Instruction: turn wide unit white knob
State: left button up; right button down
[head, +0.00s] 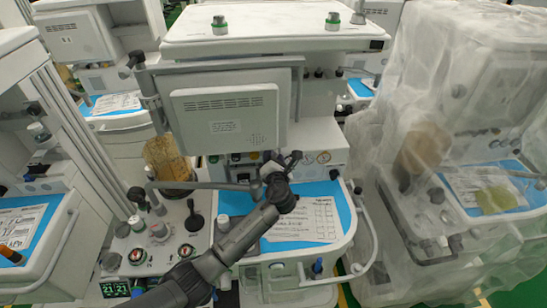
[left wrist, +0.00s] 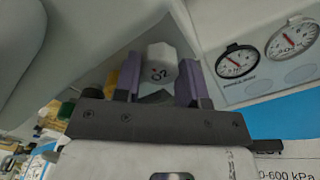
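The wide unit (head: 330,140) is the white anaesthesia cart in the middle of the head view. My left gripper (head: 281,160) is in front of its lower panel, left of the round gauges. In the left wrist view, a white knob (left wrist: 160,63) marked "O2" sits between the purple fingers of my left gripper (left wrist: 158,82). The fingers are apart, with a gap visible on the knob's left side; contact on the right side cannot be told. In the head view my gripper hides the knob. My right gripper is not in view.
Two pressure gauges (left wrist: 291,38) are right of the knob. A grey screen (head: 228,115) hangs above my left gripper. A blue worktop with a printed sheet (head: 305,220) lies below it. A plastic-covered cart (head: 455,140) stands at the right, another cart (head: 40,170) at the left.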

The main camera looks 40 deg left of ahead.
pick_arm(q)
jog(key=shift+c, duration=1.1)
jog(key=shift+n+p, duration=1.95)
jog(key=shift+n, duration=1.35)
jog(key=shift+n, duration=0.3)
jog(key=o, duration=0.7)
jog(key=shift+c, duration=0.2)
